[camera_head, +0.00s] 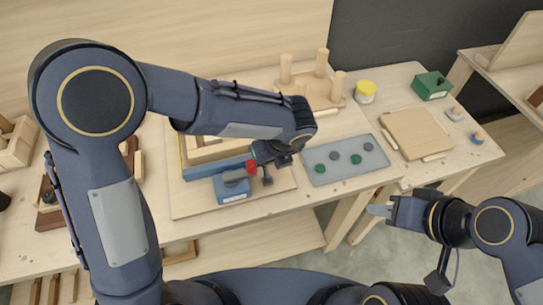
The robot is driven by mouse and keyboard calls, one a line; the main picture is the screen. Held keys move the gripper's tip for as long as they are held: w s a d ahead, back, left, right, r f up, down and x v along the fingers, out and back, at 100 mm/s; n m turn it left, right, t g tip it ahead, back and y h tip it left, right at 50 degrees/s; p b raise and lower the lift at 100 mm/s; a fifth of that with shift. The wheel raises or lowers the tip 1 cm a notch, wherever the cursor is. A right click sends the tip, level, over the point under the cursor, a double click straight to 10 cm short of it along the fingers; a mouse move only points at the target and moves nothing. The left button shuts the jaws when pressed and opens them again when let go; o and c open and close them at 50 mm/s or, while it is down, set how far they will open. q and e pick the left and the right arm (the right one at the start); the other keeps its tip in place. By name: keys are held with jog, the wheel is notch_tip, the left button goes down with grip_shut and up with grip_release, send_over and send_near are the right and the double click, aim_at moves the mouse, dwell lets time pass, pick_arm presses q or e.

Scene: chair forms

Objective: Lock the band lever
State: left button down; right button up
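The lever shows as a grey bar (235,176) with a red tip (251,167), on a blue block (231,188) with a white label. A blue band (205,171) runs along the front of a wooden form on the board. My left gripper (261,174) points down right beside the red tip; its fingers are small and partly hidden by my wrist, so I cannot tell whether it touches the lever or how far it is open. My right gripper (374,210) is out past the table's front edge, pointing left, apart from everything; its finger gap does not show clearly.
A grey tray (345,170) with green and dark discs lies right of the board (190,207). Behind stand wooden pegs on a base (335,101), a yellow-lidded jar (366,92), a green box (432,86) and a wooden panel (417,130). My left arm hides much of the table's left.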

pick_arm(q)
jog(key=shift+w+a+f, duration=0.1)
jog(key=shift+w, duration=0.3)
pick_arm(e)
jog(key=shift+r, duration=0.2)
